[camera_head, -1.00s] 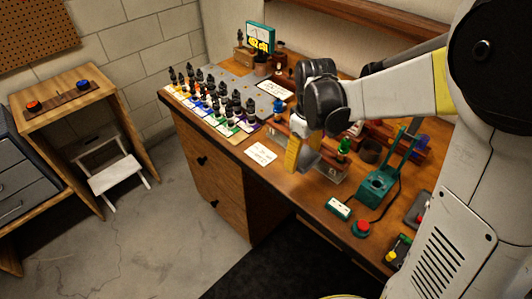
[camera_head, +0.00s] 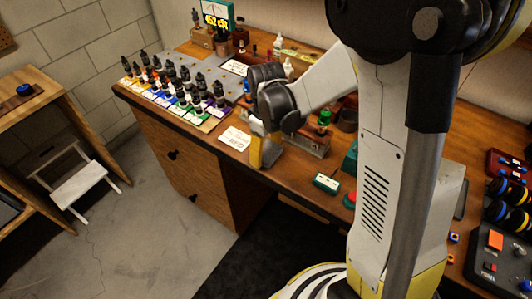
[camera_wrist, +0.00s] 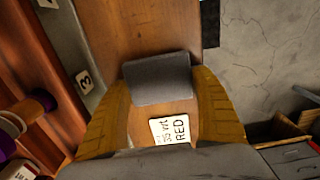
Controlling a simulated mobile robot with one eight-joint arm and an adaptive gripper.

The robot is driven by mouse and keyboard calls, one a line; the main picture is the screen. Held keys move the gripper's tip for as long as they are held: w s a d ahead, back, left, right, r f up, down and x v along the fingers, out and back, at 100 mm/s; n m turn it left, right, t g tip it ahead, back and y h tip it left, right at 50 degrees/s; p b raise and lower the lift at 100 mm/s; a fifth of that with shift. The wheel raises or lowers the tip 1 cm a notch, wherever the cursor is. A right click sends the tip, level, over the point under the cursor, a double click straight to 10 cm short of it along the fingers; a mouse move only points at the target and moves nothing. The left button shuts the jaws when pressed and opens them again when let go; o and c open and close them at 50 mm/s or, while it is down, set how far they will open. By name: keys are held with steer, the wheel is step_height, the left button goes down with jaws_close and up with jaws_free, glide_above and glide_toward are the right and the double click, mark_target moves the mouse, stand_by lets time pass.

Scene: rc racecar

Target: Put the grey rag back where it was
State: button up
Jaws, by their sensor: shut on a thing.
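The grey rag (camera_wrist: 157,78) shows in the wrist view as a small grey rectangle between the two yellow fingers of my gripper (camera_wrist: 160,84). My gripper is shut on it. In the head view my gripper (camera_head: 263,158) points down at the front edge of the wooden workbench (camera_head: 222,183), and part of the rag (camera_head: 273,154) shows beside the yellow finger. I cannot tell whether the rag touches the bench top. A white card with writing (camera_head: 234,138) lies just left of the gripper; it also shows in the wrist view (camera_wrist: 171,130), near the fingers.
A grey board with several dark figures on coloured cards (camera_head: 185,85) stands on the left of the bench. A green item (camera_head: 324,117), a small teal box (camera_head: 326,182) and a red button (camera_head: 349,199) are right of the gripper. A white stool (camera_head: 80,185) stands on the floor.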

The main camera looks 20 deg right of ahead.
mark_target(266, 150)
steer(key=o, duration=0.7)
steer(key=shift+f, duration=0.15)
steer(key=o, duration=0.5)
steer(key=shift+c, duration=0.2)
step_height(266, 150, up, 12)
steer(key=p, duration=0.4)
steer(key=s+r+m+t, duration=0.7)
steer(key=s+r, duration=0.2)
steer(key=s, duration=0.4)
steer(key=shift+s+d, duration=0.15)
steer(key=shift+d, duration=0.05)
